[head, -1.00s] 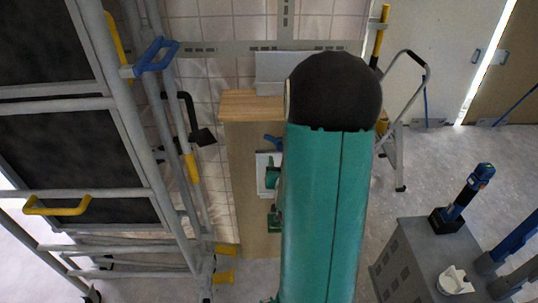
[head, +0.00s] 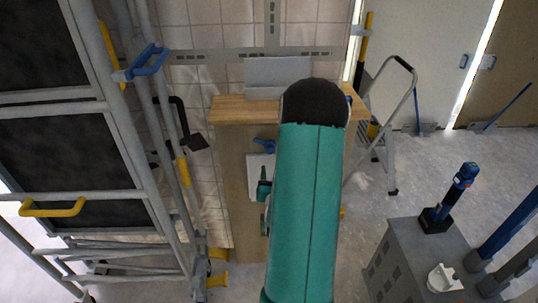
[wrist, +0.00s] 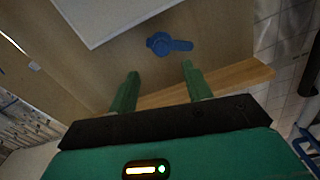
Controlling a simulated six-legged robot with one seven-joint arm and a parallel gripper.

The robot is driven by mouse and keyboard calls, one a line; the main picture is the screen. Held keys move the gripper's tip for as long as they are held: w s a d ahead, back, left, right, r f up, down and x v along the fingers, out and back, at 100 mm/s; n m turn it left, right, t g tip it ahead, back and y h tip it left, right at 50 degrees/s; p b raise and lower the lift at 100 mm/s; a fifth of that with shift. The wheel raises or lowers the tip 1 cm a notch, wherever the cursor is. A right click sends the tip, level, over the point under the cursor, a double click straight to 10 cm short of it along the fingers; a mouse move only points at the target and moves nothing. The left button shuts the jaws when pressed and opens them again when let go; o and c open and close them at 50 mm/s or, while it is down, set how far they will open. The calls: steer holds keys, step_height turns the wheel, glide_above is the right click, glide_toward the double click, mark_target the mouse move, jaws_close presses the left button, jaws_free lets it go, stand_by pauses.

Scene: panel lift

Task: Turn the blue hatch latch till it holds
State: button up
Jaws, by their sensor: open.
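The blue hatch latch (head: 264,146) is on the front of a wooden cabinet, just above a white panel (head: 260,166). In the wrist view the latch (wrist: 168,44) has a round hub and a lever pointing right, and it lies beyond my fingertips. My gripper (wrist: 160,72) is open and empty, with its two green fingers apart and not touching the latch. The white panel (wrist: 110,15) shows beside the latch. In the head view my teal arm covers much of the cabinet, and only a bit of my gripper (head: 263,188) shows at its left side.
The wooden cabinet (head: 235,180) has an overhanging top. A scaffold frame (head: 120,120) with yellow and blue handles stands close on the left. A stepladder (head: 388,150) is behind on the right. A grey box (head: 400,260) with a blue-topped device stands front right. Floor between them is clear.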

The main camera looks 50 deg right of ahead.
mark_target(270, 152)
steer(key=x, duration=1)
steer(key=shift+w, duration=0.2)
steer(key=shift+c, duration=0.3)
steer(key=c, duration=0.9)
